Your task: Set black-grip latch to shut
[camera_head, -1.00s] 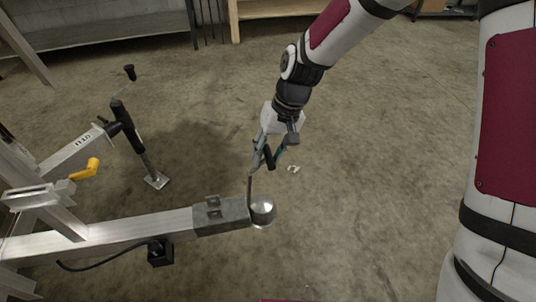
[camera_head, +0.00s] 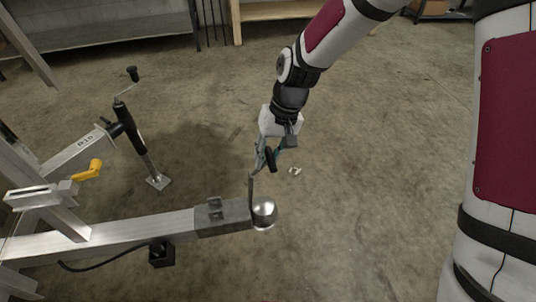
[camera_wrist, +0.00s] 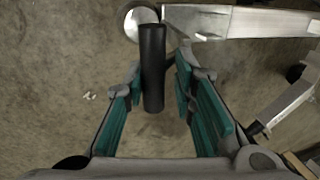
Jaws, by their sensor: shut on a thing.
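The black-grip latch is a thin upright metal lever (camera_head: 252,188) on the coupler at the end of the trailer's tongue. Its black grip (camera_head: 270,160) sits at the lever's top, above the silver ball end (camera_head: 264,212). My gripper (camera_head: 268,155) is shut on the black grip, with a finger on either side. In the wrist view the grip (camera_wrist: 153,70) stands between the teal-padded fingers of my gripper (camera_wrist: 160,78). Most of the lever is hidden there behind the grip.
The aluminium tongue (camera_head: 130,236) runs left from the coupler (camera_head: 222,217). A jack with a black tube (camera_head: 130,128) and a yellow handle (camera_head: 88,170) stand at the left. A small white object (camera_head: 295,171) lies on the floor. The floor to the right is clear.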

